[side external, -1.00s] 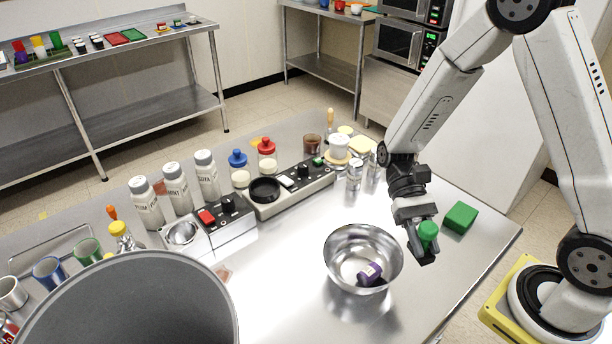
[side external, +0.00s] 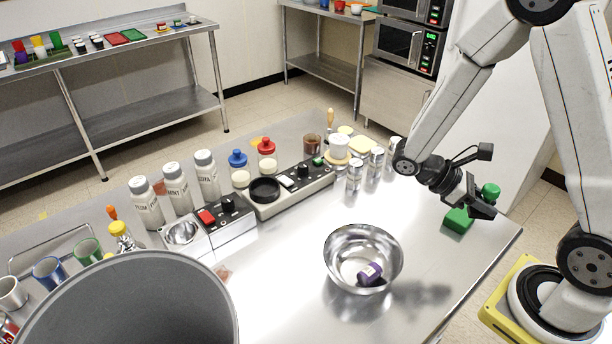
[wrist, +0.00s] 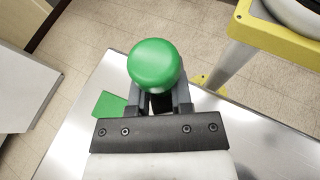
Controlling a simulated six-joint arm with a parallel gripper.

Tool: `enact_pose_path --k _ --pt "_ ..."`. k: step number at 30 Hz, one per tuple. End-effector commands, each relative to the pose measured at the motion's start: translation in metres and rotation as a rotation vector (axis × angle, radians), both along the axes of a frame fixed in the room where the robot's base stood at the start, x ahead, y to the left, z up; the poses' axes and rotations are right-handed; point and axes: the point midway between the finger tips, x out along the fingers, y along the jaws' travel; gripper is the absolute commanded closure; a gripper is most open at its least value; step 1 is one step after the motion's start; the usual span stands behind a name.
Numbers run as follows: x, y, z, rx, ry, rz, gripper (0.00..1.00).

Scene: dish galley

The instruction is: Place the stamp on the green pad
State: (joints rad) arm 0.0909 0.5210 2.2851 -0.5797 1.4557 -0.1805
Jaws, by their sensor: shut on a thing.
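My gripper (side external: 482,205) is shut on a green stamp (side external: 490,190) with a round knob top. The stamp also shows in the wrist view (wrist: 155,66), its knob toward the camera and its lower part hidden between the fingers. The green pad (side external: 457,220) is a green block on the steel table near its right edge, partly hidden by my gripper in the side view. In the wrist view the pad (wrist: 109,104) lies below and left of the stamp. The gripper is tilted and holds the stamp above the table, apart from the pad as far as I can tell.
A steel bowl (side external: 337,270) with a purple stamp-like piece (side external: 369,273) inside stands left of my gripper. Several shakers (side external: 354,176), bottles and a switch console (side external: 300,184) line the back. A large grey pot (side external: 120,262) fills the front left. Table between bowl and pad is clear.

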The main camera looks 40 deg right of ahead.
Motion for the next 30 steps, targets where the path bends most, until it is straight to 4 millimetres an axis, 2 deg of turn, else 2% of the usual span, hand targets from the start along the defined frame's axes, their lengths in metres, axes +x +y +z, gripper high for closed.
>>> enact_pose_path --k 6,15,21,30 --pt "0.008 -0.031 0.010 0.002 -0.001 0.223 1.00" --pt "0.027 -0.067 0.025 0.002 0.000 0.522 1.00" --pt "0.040 -0.083 0.034 0.003 0.002 0.684 1.00" --pt "0.054 -0.095 0.043 0.003 0.002 0.833 1.00"
